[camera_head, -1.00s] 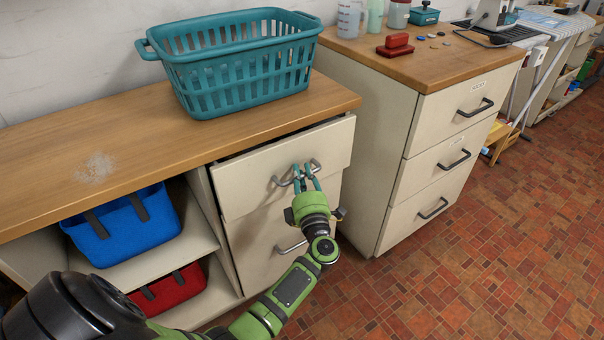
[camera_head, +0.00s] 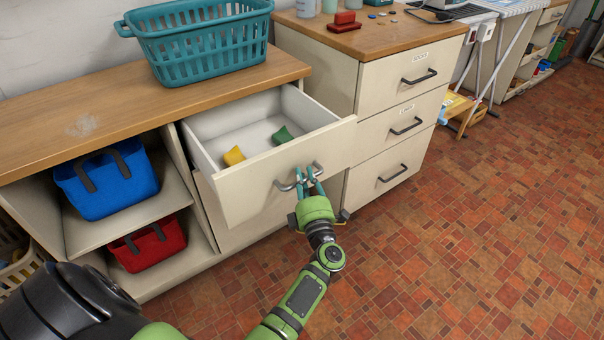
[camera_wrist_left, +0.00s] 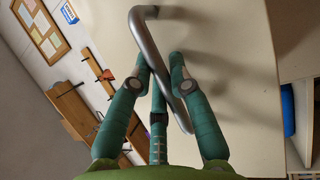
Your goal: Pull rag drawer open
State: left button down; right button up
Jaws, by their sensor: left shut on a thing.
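The drawer (camera_head: 262,190) under the left wooden counter is pulled well out, and its white inside shows. A yellow piece (camera_head: 234,156) and a green piece (camera_head: 283,135), perhaps folded rags, lie in it. My left gripper (camera_head: 307,178) is shut on the drawer's grey bar handle (camera_head: 287,186), near the middle of the drawer front. In the left wrist view the teal fingers (camera_wrist_left: 160,75) close around the handle (camera_wrist_left: 150,45), against the cream front. No label is visible on this drawer. My right gripper is not in view.
A teal laundry basket (camera_head: 200,45) stands on the counter (camera_head: 60,130). Blue (camera_head: 108,180) and red (camera_head: 148,243) bins sit on shelves at left. A cabinet with several shut, labelled drawers (camera_head: 405,125) stands at right. The tiled floor (camera_head: 470,240) is clear.

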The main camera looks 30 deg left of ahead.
pick_arm(q)
jog(key=shift+s+d, duration=0.2)
jog(key=shift+d, duration=0.45)
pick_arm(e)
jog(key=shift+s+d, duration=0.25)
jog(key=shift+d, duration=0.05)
pick_arm(q)
jog(key=c, duration=1.1)
grip_release()
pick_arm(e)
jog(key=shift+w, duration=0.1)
